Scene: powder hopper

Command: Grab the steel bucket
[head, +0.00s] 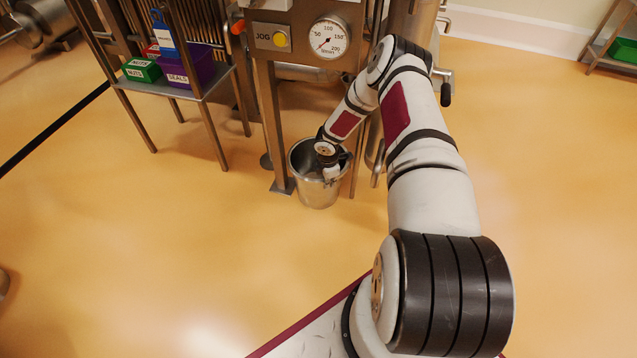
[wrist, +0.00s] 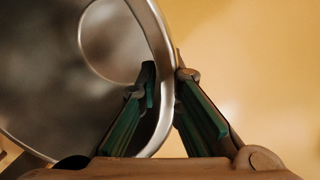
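The steel bucket (head: 317,192) stands upright on the floor beside the machine's leg. My gripper (head: 331,174) is at its near right rim, partly hidden by my wrist in the head view. In the wrist view, the bucket's rim (wrist: 158,40) runs between the two green-padded fingers of my gripper (wrist: 166,76). One finger is inside the bucket and the other outside. The fingers are close together with the wall between them, and look shut on it. The exact contact at the pads is partly hidden. The inside of the bucket looks empty.
The machine post (head: 272,120) stands close behind and left of the bucket, with a gauge (head: 327,38) above. A shelf (head: 190,88) with green and purple boxes is at the upper left. The floor (head: 180,240) in front and left is clear.

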